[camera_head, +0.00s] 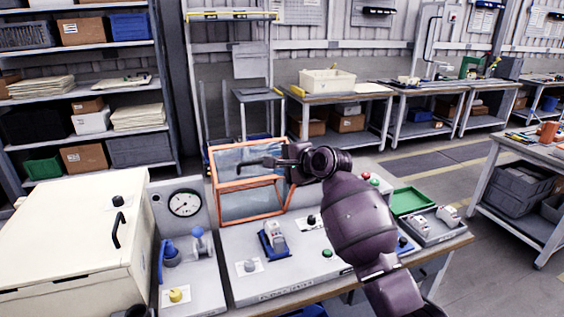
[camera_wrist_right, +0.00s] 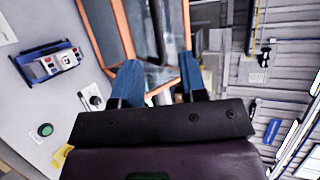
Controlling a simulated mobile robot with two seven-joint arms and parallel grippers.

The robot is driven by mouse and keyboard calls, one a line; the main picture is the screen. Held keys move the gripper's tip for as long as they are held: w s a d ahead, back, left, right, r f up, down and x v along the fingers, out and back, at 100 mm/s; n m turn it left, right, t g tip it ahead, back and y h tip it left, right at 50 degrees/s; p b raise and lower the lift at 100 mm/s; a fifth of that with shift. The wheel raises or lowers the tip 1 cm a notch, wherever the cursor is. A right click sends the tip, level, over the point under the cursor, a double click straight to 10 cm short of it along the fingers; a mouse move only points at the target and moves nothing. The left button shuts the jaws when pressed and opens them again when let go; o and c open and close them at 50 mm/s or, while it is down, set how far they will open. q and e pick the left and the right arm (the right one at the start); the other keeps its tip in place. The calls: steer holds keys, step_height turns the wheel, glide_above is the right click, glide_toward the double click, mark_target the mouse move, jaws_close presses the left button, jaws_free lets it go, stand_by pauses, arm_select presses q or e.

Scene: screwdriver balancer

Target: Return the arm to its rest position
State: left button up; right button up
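My right arm reaches in from the lower right in the head view. Its gripper (camera_head: 262,163) is raised in front of the orange-framed clear box (camera_head: 250,202), overlapping its upper part in the picture. In the right wrist view the two blue fingertips (camera_wrist_right: 158,80) stand apart, with nothing clearly held between them. The orange frame (camera_wrist_right: 122,28) shows beyond the fingers, with a grey upright bar behind the gap. I cannot tell whether the gripper touches the box. My left gripper is not in view.
The workbench bears a cream lidded box (camera_head: 70,240), a pressure gauge (camera_head: 184,203), a blue fixture (camera_head: 272,240), a green tray (camera_head: 410,201) and several buttons. Shelves (camera_head: 85,90) stand at the back left. Open floor (camera_head: 440,160) lies at the right.

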steer(key=shift+s+d, duration=0.15)
stand_by(0.3)
steer(key=d+r+n+t+h, duration=0.2)
steer(key=d+r+n+t, duration=0.1)
steer(key=r+n+t, duration=0.4)
steer(key=s+d+f+n+h, duration=0.35)
steer(key=s+d+f, duration=0.45)
steer(key=f, duration=0.4)
steer(key=s+d+f+g+h, duration=0.1)
steer(key=s+d+f+g, duration=0.1)
steer(key=s+d+f, duration=0.3)
steer(key=s+d+f+n+g+h, duration=0.1)
steer(key=s+d+f, duration=0.4)
steer(key=s+f, duration=0.9)
steer(key=s+d+f+g+h, duration=0.2)
steer(key=s+d+f, duration=0.3)
steer(key=s+f, duration=0.5)
steer(key=s, duration=0.5)
steer(key=shift+n+g, duration=0.35)
steer(key=shift+g, duration=0.05)
